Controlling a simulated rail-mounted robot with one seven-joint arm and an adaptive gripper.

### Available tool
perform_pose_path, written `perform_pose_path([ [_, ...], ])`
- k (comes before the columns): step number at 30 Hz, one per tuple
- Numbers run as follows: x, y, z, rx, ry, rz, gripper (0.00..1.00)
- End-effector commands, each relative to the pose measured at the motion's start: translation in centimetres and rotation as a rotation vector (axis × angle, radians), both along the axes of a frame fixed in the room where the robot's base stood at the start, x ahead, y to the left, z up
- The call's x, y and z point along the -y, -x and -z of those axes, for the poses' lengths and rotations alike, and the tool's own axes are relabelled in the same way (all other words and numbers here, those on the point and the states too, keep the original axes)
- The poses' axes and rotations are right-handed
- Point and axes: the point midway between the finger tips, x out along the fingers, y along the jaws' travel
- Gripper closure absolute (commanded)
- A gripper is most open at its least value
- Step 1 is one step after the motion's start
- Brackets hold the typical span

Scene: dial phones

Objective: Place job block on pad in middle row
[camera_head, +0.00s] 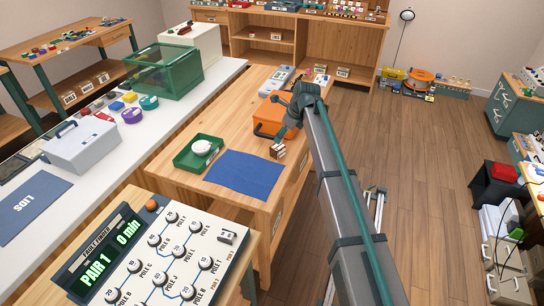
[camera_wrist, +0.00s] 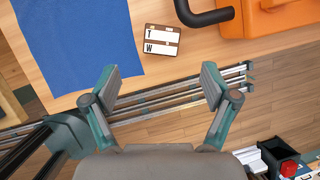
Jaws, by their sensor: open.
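A small brown block with a white face lettered T and W, likely the job block (camera_wrist: 162,40), lies on the wooden table near its edge in the wrist view. It also shows as a small brown and white block (camera_head: 277,152) in the head view. A plain blue mat (camera_head: 243,172) lies on the table left of the block, and also in the wrist view (camera_wrist: 80,45). I cannot tell whether it is the task's pad. My gripper (camera_wrist: 160,85) is open and empty, its fingers apart over the table's edge, with the block ahead of them. In the head view, my gripper (camera_head: 283,138) is partly hidden by my arm.
An orange case (camera_head: 268,117) with a black handle stands close beside the block. A green tray (camera_head: 187,158) with a white round item is left of the mat. A dial panel (camera_head: 150,255) stands in front. A SOIL mat (camera_head: 30,207) lies on the white counter.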

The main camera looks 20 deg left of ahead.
Motion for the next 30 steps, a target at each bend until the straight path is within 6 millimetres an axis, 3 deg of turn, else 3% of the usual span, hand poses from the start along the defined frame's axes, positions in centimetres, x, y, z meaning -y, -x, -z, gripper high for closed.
perform_pose_path([
  [8,-0.1,0.1,0.6,-0.069,-0.024,0.163,0.15],
  [18,-1.7,-0.6,4.6,-0.069,-0.023,0.164,0.15],
  [30,-2.6,-1.0,7.5,-0.070,-0.023,0.162,0.15],
])
